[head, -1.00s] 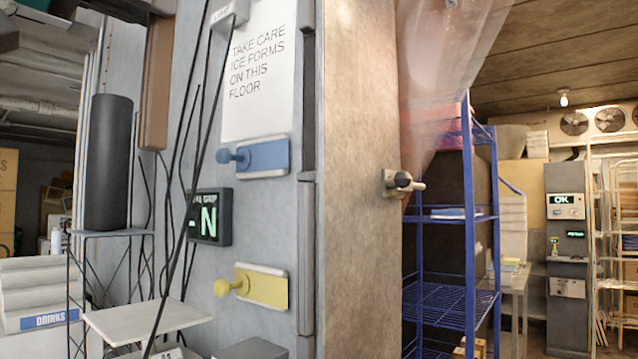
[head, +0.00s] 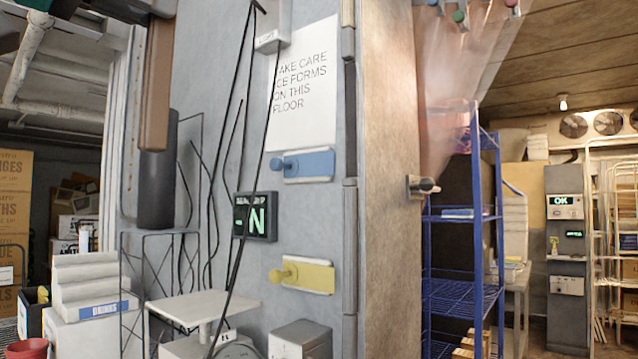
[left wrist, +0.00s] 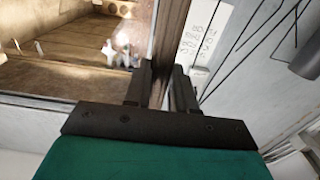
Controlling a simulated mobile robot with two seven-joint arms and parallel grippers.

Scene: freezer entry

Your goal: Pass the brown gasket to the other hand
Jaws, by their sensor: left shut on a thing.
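The brown gasket (head: 157,85) is a long, straight strip hanging upright at the upper left of the head view. Its lower end overlaps a dark grey cylinder behind it. My left gripper (head: 163,8) is at the top edge of the head view, mostly cut off, at the gasket's upper end. In the left wrist view, the two dark fingers of my left gripper (left wrist: 163,80) are shut on the gasket (left wrist: 172,35), which runs up away from them. My right gripper is not in either view.
A grey wall panel carries a notice (head: 305,85), a blue latch (head: 308,165), a yellow latch (head: 305,277) and a green-lit display (head: 255,216). The dark cylinder (head: 157,190) stands behind the gasket. Blue shelving (head: 462,285) is at the right, behind a door edge.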

